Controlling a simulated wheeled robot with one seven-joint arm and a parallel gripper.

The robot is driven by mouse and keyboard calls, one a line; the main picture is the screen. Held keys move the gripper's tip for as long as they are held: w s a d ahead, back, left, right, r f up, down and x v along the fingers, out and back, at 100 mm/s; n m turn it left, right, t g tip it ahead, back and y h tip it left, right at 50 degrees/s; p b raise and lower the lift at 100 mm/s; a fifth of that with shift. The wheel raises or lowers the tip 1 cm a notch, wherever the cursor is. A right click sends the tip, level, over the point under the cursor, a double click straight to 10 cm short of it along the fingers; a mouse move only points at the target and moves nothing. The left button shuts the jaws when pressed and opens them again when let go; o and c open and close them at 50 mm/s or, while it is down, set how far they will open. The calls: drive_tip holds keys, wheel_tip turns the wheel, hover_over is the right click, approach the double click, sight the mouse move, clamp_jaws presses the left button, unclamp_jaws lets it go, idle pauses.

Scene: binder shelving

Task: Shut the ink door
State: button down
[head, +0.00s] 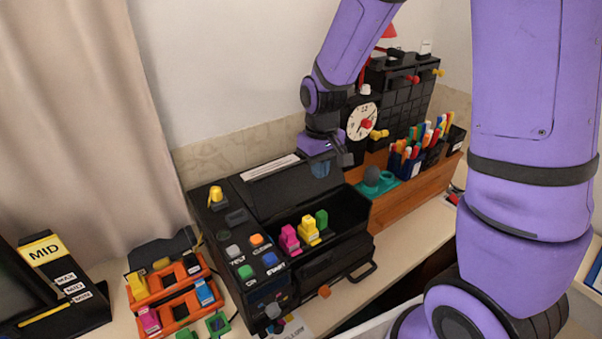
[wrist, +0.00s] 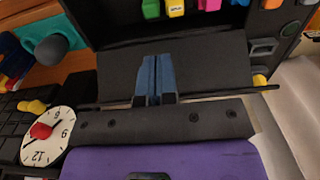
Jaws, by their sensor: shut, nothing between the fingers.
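The black printer (head: 300,265) stands on the counter with its top compartment open. Its ink door (head: 278,192) is raised and leans back behind the compartment. Magenta (head: 289,240), yellow (head: 309,232) and green (head: 322,219) ink cartridges stand inside. My gripper (head: 327,166) is at the right end of the raised door, near its upper edge. In the wrist view the shut blue fingers (wrist: 155,72) overlap the dark door panel (wrist: 215,65), with nothing between them. I cannot tell whether they touch the door.
A control panel with coloured buttons (head: 257,239) is left of the compartment. A clock (head: 362,122), a teal item with a grey knob (head: 372,178) and pen cups (head: 408,160) are to the right. An orange rack (head: 172,290) stands at the left.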

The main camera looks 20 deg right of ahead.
drive_tip(key=shift+s+d+f, duration=0.2)
drive_tip(key=shift+s+f, duration=0.25)
drive_tip(key=shift+s, duration=0.35)
drive_tip(key=shift+s+d+f, duration=0.15)
drive_tip(key=shift+s+f, duration=0.35)
drive_tip(key=shift+s, duration=0.25)
drive_tip(key=shift+f, duration=0.1)
drive_tip(key=shift+s+d+f, duration=0.1)
drive_tip(key=shift+s+f, duration=0.45)
drive_tip(key=shift+s, duration=0.1)
drive_tip(key=shift+s+f, duration=0.1)
drive_tip(key=shift+f, duration=0.05)
drive_tip(key=shift+s+d+f, duration=0.1)
drive_tip(key=shift+s+f, duration=0.35)
drive_tip(key=shift+f, duration=0.15)
